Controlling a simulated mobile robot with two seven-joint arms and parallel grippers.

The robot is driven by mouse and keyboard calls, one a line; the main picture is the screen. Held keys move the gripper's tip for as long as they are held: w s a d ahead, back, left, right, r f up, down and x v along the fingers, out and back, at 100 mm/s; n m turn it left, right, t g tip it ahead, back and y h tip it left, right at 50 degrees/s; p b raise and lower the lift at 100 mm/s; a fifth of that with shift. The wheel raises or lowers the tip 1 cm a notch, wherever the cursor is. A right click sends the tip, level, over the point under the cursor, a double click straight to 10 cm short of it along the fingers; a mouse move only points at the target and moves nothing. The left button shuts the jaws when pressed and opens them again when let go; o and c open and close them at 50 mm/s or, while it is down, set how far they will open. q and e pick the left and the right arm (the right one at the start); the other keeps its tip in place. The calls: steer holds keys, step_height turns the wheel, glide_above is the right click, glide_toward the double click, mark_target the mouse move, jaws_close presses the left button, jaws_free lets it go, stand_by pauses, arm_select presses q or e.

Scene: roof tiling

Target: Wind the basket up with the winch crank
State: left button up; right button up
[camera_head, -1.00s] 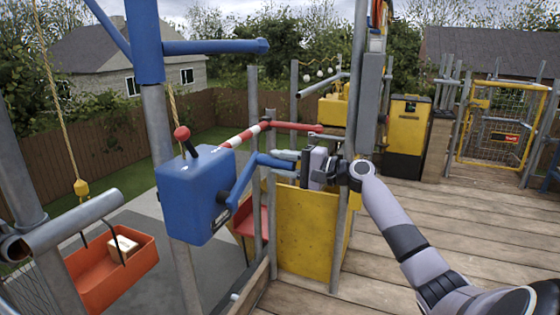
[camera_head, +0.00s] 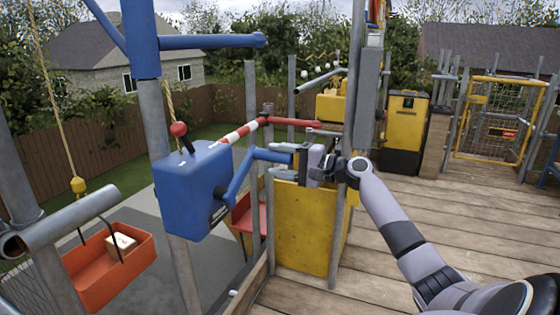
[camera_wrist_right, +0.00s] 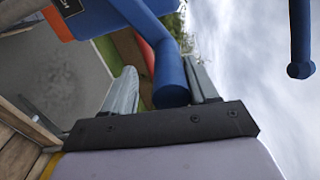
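The blue winch box (camera_head: 190,190) is fixed to a grey post left of centre, and its blue crank (camera_head: 240,177) reaches up and right to a level handle (camera_head: 272,155). My right gripper (camera_head: 300,153) is at the handle's free end, one finger above and one below. In the right wrist view the handle (camera_wrist_right: 171,85) lies between my open fingers (camera_wrist_right: 165,88), nearer the right one, with a clear gap to the left one. The orange basket (camera_head: 115,272) hangs at lower left with a pale block (camera_head: 121,241) in it. My left gripper is out of view.
A red-and-white striped bar (camera_head: 240,133) runs just behind the winch. A yellow panel (camera_head: 305,230) stands below my right gripper, beside a grey post. Wooden decking (camera_head: 440,225) is clear to the right, with a yellow mesh gate (camera_head: 500,118) behind.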

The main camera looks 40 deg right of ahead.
steer(key=shift+s+d+f, duration=0.2)
steer(key=shift+s, duration=0.35)
steer(key=b+v, duration=0.1)
steer(key=v, duration=0.5)
steer(key=shift+b, duration=0.3)
steer(key=shift+s+r, duration=0.1)
steer(key=v, duration=0.8)
steer(key=shift+d, duration=0.1)
